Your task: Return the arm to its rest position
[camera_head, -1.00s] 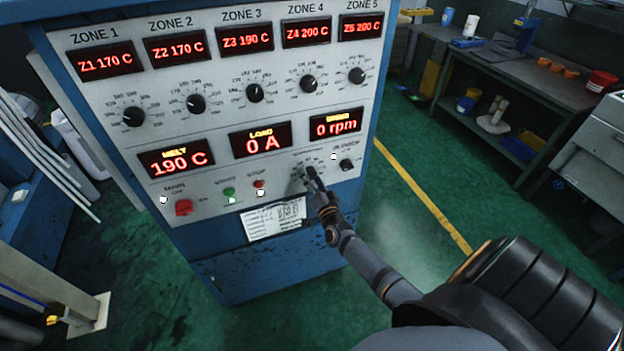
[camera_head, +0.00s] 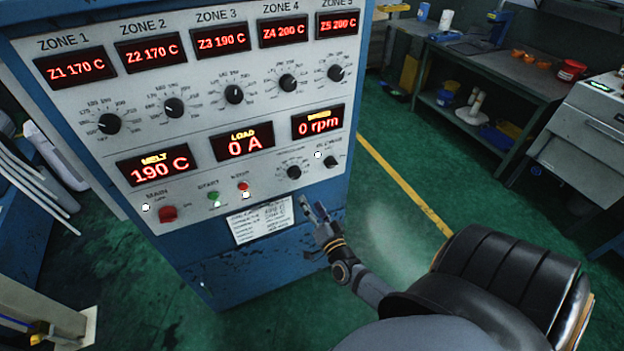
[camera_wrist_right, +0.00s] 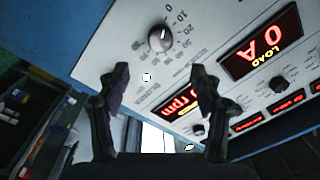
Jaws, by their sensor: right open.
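My right gripper (camera_head: 314,210) is open and empty in the head view, in front of the lower right part of the control cabinet (camera_head: 220,265). It is below the speed knob (camera_head: 294,172) and apart from it. In the right wrist view, its two spread fingers (camera_wrist_right: 161,85) have nothing between them; a knob (camera_wrist_right: 160,38) on the panel shows beyond and above them. My left gripper is not in view.
The blue cabinet's panel carries zone displays, several knobs, a red main switch (camera_head: 168,214) and a paper label (camera_head: 262,222). A workbench (camera_head: 490,75) stands at the back right. Green floor (camera_head: 390,120) with a yellow line lies open right of the cabinet.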

